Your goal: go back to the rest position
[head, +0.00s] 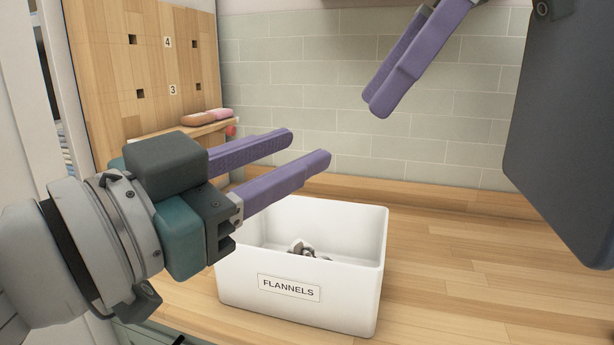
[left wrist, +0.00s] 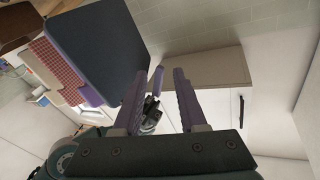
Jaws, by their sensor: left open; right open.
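My left gripper (head: 309,146) reaches in from the left in the head view. Its two purple fingers are apart with nothing between them, and their tips appear above the white bin. In the left wrist view the fingers (left wrist: 167,74) are also apart and empty. My right gripper (head: 374,104) hangs in from the top of the head view, pointing down and left in front of the tiled wall. Its purple fingers are close together in the picture but hold nothing that I can see. Its upper part is out of frame.
A numbered wooden board (head: 120,70) and a shelf with rolled pink and orange items (head: 208,115) are at left. The counter right of the bin is clear.

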